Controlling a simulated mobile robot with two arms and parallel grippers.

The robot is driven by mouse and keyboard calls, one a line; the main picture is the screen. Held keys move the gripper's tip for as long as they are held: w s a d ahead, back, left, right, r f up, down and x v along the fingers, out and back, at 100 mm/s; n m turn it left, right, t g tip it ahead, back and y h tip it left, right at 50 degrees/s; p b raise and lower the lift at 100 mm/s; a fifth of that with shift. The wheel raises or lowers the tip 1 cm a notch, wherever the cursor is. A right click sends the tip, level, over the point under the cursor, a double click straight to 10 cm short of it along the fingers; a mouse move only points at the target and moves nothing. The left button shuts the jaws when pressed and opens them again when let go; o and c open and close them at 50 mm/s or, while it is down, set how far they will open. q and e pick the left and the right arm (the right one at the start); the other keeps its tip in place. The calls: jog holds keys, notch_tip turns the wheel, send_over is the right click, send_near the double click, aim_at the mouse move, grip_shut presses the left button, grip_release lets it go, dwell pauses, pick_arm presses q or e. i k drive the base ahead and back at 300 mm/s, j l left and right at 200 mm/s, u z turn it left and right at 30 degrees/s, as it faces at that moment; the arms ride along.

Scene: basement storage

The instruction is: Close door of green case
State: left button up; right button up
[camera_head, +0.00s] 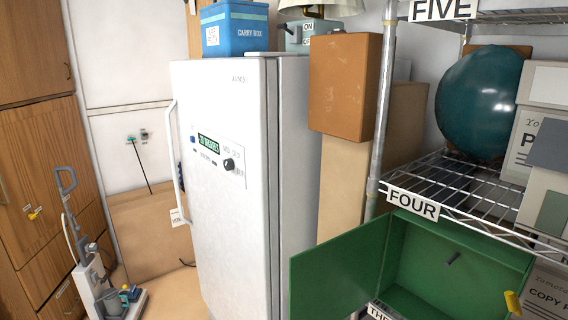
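The green case (456,272) sits at the lower right, under the wire shelf labelled FOUR. Its door (337,268) stands wide open, swung out to the left, and its inside faces me. A yellow piece (513,303) is at the case's right edge. The bottom of the case is cut off by the frame. Neither of my grippers is in view.
A metal shelf post (382,110) and the FOUR shelf (470,190) stand close above the case. A white fridge (225,170) is left of the open door, with stacked brown boxes (345,85) behind. An upright vacuum cleaner (95,270) stands on the floor at far left.

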aim_at(333, 279)
jog(key=i+j, duration=0.45)
jog(key=i+j+z, duration=0.15)
jog(key=i+j, duration=0.75)
jog(key=j, duration=0.3)
jog(key=i+l+z, duration=0.05)
